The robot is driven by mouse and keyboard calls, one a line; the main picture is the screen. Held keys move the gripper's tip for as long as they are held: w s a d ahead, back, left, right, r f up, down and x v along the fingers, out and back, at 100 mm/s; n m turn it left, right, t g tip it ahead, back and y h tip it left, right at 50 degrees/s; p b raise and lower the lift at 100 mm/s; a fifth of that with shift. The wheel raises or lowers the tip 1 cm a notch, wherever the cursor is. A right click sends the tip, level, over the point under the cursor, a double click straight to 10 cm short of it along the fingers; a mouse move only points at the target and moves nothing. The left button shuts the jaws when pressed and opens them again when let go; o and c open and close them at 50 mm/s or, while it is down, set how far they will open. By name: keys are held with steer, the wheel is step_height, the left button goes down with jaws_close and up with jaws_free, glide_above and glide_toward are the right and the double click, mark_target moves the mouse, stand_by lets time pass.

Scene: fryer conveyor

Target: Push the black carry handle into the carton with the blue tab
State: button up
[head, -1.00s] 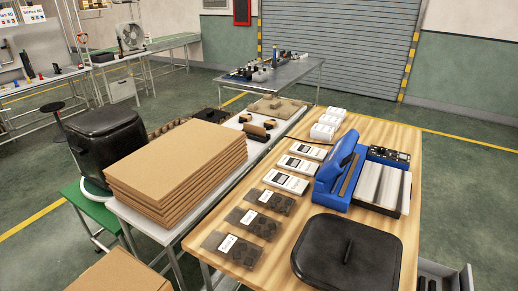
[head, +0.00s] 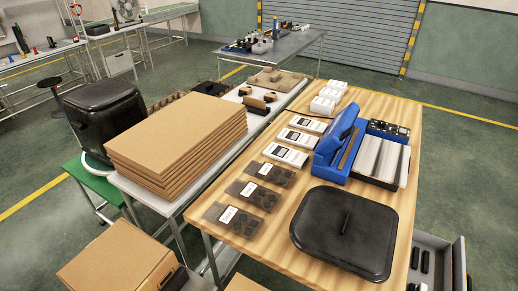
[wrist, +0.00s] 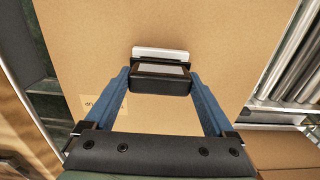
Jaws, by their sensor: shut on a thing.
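In the wrist view my gripper (wrist: 160,76) has its two blue fingers on either side of a black carry handle (wrist: 160,86) with a grey panel on its face. The fingers are shut on the handle. The handle is over the broad brown face of a carton (wrist: 85,40), with a white strip (wrist: 160,53) just beyond it. I cannot tell whether the handle touches the carton or enters a slot. A small printed label (wrist: 103,105) is on the carton at left. I see no blue tab. My gripper is not visible in the head view.
Metal rollers (wrist: 297,65) run along the carton's right side. In the head view a brown carton (head: 115,262) is at lower left, beside stacked flat cardboard (head: 175,140). A grey bin (head: 457,265) with black pieces is at lower right. The wooden table (head: 390,130) is crowded.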

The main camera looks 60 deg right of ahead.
steer(key=shift+f+b, duration=0.65)
steer(key=shift+f, duration=0.35)
stand_by(0.4)
steer(key=o, duration=1.2)
steer(key=shift+o, duration=0.2)
steer(key=shift+r+p, duration=3.05)
steer(key=shift+p, duration=0.3)
step_height(320, 180, up, 13)
